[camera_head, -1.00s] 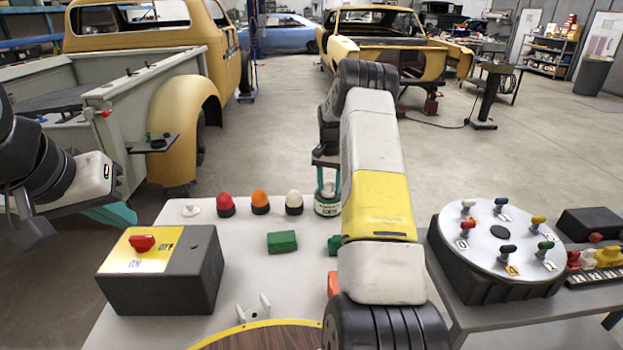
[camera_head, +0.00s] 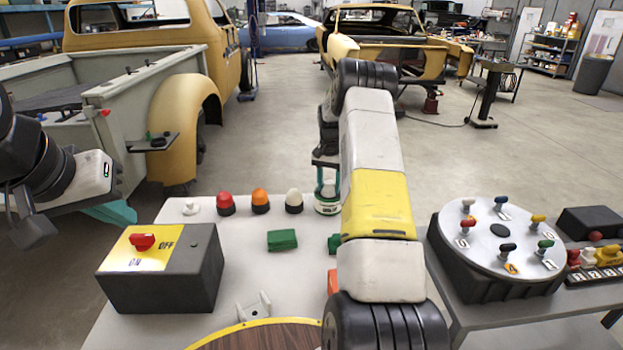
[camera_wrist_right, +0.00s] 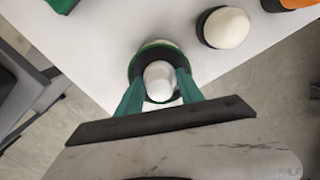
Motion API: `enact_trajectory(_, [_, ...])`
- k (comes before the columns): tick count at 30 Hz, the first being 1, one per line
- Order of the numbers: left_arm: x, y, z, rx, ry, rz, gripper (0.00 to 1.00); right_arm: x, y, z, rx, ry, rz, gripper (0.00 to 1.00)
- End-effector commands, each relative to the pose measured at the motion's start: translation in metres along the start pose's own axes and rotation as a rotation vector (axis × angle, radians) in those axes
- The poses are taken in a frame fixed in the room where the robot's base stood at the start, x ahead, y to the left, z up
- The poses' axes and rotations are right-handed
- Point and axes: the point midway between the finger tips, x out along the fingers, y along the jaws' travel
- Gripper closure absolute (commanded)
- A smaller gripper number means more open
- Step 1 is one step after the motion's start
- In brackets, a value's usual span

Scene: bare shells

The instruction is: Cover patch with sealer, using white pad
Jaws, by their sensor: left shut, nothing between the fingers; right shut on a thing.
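Several dome-shaped pads with dark bases stand in a row on the table, and the white pad (camera_head: 294,201) is the right-hand one. It also shows in the right wrist view (camera_wrist_right: 227,27), apart from my fingers. A small labelled pot (camera_head: 327,207), perhaps the sealer, stands right of it. My right gripper (camera_wrist_right: 160,84) points down over this pot, shut on a white rounded knob (camera_wrist_right: 158,76) inside the pot's green rim. Whether the knob is fixed to the pot is unclear. My left gripper (camera_head: 118,213) is shut and empty, left of the table. I cannot make out the patch.
A switch box (camera_head: 160,285) stands at the table's left. A green block (camera_head: 282,240), a white bracket (camera_head: 254,307) and a yellow-rimmed wooden disc (camera_head: 270,337) are on the table. A round knob stand (camera_head: 499,232) is at right. My right arm hides part of the table.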

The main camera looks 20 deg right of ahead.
Motion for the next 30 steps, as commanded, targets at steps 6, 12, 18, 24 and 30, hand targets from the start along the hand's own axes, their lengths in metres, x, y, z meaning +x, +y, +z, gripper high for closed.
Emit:
enact_trajectory(6, [0.000,0.000,0.000,0.000,0.000,0.000,1.00,0.002,0.000,0.001,0.000,-0.003,0.001,0.88])
enact_trajectory(12, [0.000,0.000,0.000,0.000,0.000,0.000,1.00,0.002,0.000,0.001,-0.001,-0.003,0.001,0.88])
enact_trajectory(18, [0.000,0.000,0.000,0.000,0.000,0.000,1.00,-0.008,0.000,0.001,0.000,-0.002,0.001,0.88])
enact_trajectory(24, [0.000,0.000,0.000,0.000,0.000,0.000,1.00,-0.025,0.000,0.000,0.000,0.000,0.000,0.88])
enact_trajectory(30, [0.000,0.000,0.000,0.000,0.000,0.000,1.00,-0.042,0.000,0.000,0.000,0.000,0.000,0.88])
